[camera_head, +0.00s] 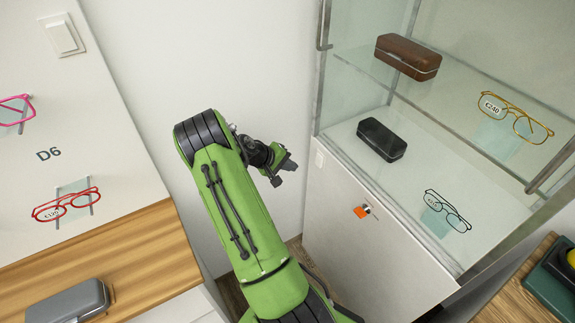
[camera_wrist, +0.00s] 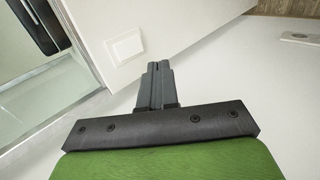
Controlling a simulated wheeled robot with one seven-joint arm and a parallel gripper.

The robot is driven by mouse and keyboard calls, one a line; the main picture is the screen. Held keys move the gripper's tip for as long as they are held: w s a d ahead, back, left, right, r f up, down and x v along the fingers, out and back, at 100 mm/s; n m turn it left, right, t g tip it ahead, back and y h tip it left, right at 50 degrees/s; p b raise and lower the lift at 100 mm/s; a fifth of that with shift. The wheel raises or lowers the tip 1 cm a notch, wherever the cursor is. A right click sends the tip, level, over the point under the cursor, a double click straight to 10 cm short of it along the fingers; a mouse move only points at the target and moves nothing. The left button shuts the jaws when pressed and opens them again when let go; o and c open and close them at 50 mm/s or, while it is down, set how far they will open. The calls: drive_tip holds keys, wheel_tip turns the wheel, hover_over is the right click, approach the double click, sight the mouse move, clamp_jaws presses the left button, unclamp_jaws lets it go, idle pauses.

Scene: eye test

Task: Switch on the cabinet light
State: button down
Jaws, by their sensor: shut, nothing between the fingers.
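The glass display cabinet (camera_head: 350,240) stands right of centre in the head view, with a white lower body. A small white switch (camera_head: 319,159) sits on its white body near the left edge, just below the glass part. In the wrist view the switch (camera_wrist: 125,45) is a pale square plate on the white panel. My gripper (camera_head: 291,165) is shut and empty, a little left of the switch in the head view. In the wrist view its closed fingertips (camera_wrist: 158,66) appear just right of and below the plate. I cannot tell whether they touch the panel.
Another white switch (camera_head: 62,35) is on the display panel at upper left. A key with an orange tag (camera_head: 361,211) sits in the cabinet front. Brown (camera_head: 408,57) and black (camera_head: 381,139) cases and glasses lie behind the glass. A wooden counter (camera_head: 130,258) is at left.

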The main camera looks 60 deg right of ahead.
sight(319, 161)
drive_tip(key=s+d+f+b, duration=0.2)
drive_tip(key=s+d+f, duration=0.1)
drive_tip(key=d, duration=0.4)
drive_tip(key=shift+s+f, duration=0.25)
drive_tip(key=shift+f, duration=0.2)
drive_tip(key=shift+a, duration=0.1)
